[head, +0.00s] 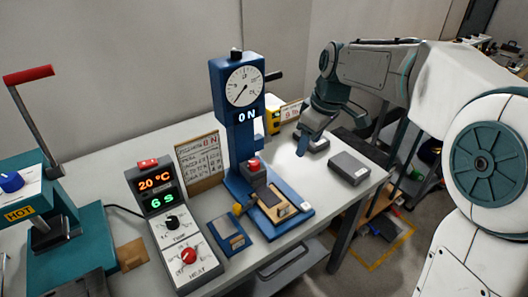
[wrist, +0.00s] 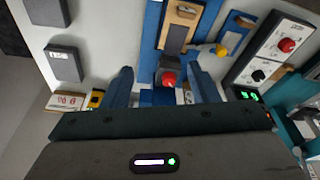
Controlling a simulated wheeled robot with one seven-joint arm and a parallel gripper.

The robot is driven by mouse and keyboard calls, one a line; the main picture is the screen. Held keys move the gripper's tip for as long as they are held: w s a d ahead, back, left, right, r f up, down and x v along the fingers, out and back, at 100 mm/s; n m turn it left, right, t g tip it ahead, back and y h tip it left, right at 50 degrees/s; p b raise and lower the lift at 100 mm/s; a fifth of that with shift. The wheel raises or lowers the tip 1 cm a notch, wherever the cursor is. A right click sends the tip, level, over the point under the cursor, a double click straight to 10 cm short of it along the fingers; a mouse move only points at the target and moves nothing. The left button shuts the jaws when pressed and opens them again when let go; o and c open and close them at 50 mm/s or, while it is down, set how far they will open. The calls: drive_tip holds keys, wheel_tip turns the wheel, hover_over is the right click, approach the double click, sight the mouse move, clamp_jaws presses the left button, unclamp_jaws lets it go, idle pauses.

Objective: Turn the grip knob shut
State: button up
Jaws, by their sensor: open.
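The blue test stand (head: 240,130) carries a round dial (head: 244,87) and a display reading 0 N. A red knob (head: 254,165) sits on a dark block low on its front; it also shows in the wrist view (wrist: 168,79). A yellow knob (head: 238,209) sticks out at the side of the base, also in the wrist view (wrist: 222,50). I cannot tell for certain which is the grip knob. My gripper (head: 303,148) hangs right of the stand, open and apart from both knobs. In the wrist view its fingers (wrist: 160,68) appear either side of the red knob, with nothing held.
A grey block (head: 349,168) lies right of the stand, with another near my gripper. A control box (head: 165,225) showing 20 °C and 6 s stands left. A teal press (head: 75,235) with a red-handled lever is far left. A blue pad (head: 230,236) lies at the front.

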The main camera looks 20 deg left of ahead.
sight(255, 162)
drive_tip(key=w+a+f+n+g+y, duration=0.25)
drive_tip(key=w+a+n, duration=0.4)
drive_tip(key=a, duration=0.35)
drive_tip(key=shift+m+t, duration=0.35)
drive_tip(key=shift+t, duration=0.1)
drive_tip(key=x, duration=1.3)
drive_tip(key=shift+f, duration=0.35)
drive_tip(key=shift+h, duration=0.25)
drive_tip(key=c, duration=1)
